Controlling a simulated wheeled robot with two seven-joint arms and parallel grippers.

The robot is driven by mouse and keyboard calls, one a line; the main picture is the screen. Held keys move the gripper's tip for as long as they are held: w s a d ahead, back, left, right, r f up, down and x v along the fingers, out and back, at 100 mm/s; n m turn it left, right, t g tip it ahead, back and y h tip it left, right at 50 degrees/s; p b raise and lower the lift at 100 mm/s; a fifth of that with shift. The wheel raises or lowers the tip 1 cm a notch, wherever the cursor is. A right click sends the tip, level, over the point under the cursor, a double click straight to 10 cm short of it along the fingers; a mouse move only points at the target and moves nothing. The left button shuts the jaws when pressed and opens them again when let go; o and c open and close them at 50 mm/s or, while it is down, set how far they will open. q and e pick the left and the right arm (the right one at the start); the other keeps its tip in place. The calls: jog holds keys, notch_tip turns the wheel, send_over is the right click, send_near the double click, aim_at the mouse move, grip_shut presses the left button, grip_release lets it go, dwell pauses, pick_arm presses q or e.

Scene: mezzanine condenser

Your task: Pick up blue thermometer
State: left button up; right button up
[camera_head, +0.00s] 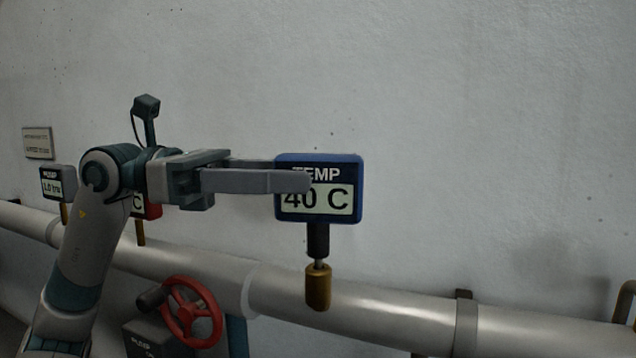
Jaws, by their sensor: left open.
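The blue thermometer (345,200) is a blue-framed box with a display reading "TEMP 40 C". It stands upright on a dark stem above a brass fitting (318,287) on the pipe. My left gripper (290,175) reaches in from the left with its fingers level and open. The near finger passes in front of the display's left part and hides some of it. The far finger ends at the box's left edge, and its tip is hidden behind the box. I cannot tell whether either finger touches the box. My right gripper is not in view.
A large grey pipe (400,313) runs across below the thermometer. A red handwheel (192,312) is at lower left. A red-framed gauge (153,207) is partly hidden behind my left arm, and a grey gauge (58,184) stands further left. The wall at right is clear.

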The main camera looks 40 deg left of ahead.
aim_at(318, 170)
pick_arm(q)
jog(key=p+x, duration=0.2)
jog(key=shift+w+d+r, duration=0.15)
jog(key=shift+d+r, duration=0.15)
jog(key=shift+w+d+f, duration=0.2)
jog(key=shift+w+d, duration=0.05)
jog(key=shift+d, duration=0.2)
grip_shut()
jog(key=shift+r, duration=0.2)
